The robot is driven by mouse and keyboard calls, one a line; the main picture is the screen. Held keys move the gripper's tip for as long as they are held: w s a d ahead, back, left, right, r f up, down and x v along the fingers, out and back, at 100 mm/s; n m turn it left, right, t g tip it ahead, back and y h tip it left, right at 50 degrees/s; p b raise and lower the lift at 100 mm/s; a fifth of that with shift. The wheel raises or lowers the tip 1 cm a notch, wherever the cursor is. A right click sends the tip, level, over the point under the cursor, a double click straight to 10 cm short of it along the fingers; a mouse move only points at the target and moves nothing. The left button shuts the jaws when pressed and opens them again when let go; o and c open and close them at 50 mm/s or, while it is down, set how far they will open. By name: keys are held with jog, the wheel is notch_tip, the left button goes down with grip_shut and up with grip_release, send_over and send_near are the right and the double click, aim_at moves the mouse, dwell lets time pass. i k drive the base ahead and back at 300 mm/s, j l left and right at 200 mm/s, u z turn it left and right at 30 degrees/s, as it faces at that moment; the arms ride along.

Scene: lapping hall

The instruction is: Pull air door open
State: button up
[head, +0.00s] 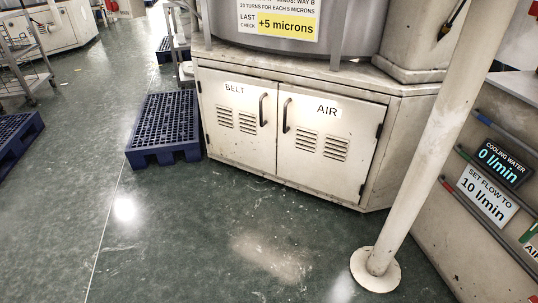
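The air door (322,158) is the right one of two pale cabinet doors low on a machine base, labelled "AIR". It looks shut, flush with its neighbour. Its dark vertical bar handle (287,115) is near its left edge, and its hinges are on the right. The left door (236,108), labelled "BELT", also looks shut, with its handle (263,109) near its right edge. Both doors have louvre slots. My gripper is not in the head view.
A pale post (425,140) with a round foot (375,270) stands in front of the cabinet at right. A blue pallet (165,123) lies left of the cabinet. A panel with a cooling water display (503,163) is at right. The green floor before the doors is clear.

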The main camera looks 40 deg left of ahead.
aim_at(327, 142)
jog(key=u, duration=1.1)
jog(key=i+l, duration=0.15)
jog(key=i, duration=0.45)
jog(key=i+l, duration=0.15)
jog(key=i, duration=0.4)
